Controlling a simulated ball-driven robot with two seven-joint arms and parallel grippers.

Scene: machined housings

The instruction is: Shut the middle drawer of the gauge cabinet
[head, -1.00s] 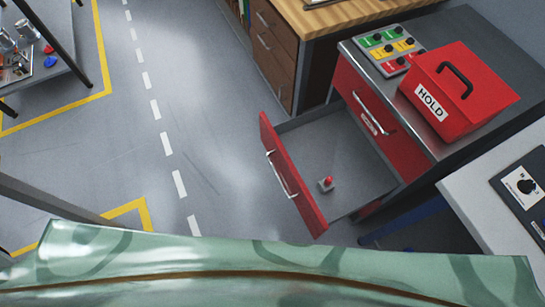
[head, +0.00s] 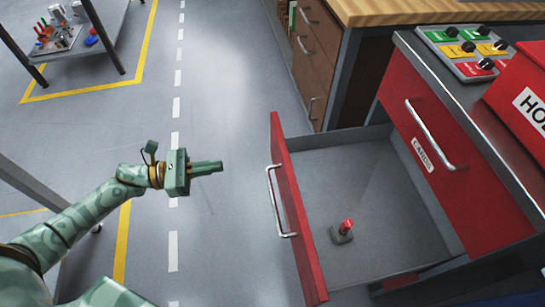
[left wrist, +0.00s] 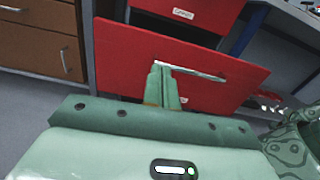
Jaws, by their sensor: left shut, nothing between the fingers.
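The red gauge cabinet (head: 455,150) stands at the right with its middle drawer (head: 300,215) pulled far out. The drawer front is red with a silver bar handle (head: 281,200). A small red-topped gauge piece (head: 343,232) on a dark base stands on the grey drawer floor. My left gripper (head: 220,167) is shut and empty, left of the drawer front and apart from it in the head view. In the left wrist view the shut fingers (left wrist: 162,85) point at the red drawer front (left wrist: 115,62), overlapping the left end of its handle. My right gripper is not in view.
A switch panel (head: 467,50) and a red HOLD box (head: 530,100) sit on the cabinet top. A wooden-topped brown drawer unit (head: 318,60) stands behind. A shelf cart (head: 75,45) is at the far left. The floor left of the drawer is clear.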

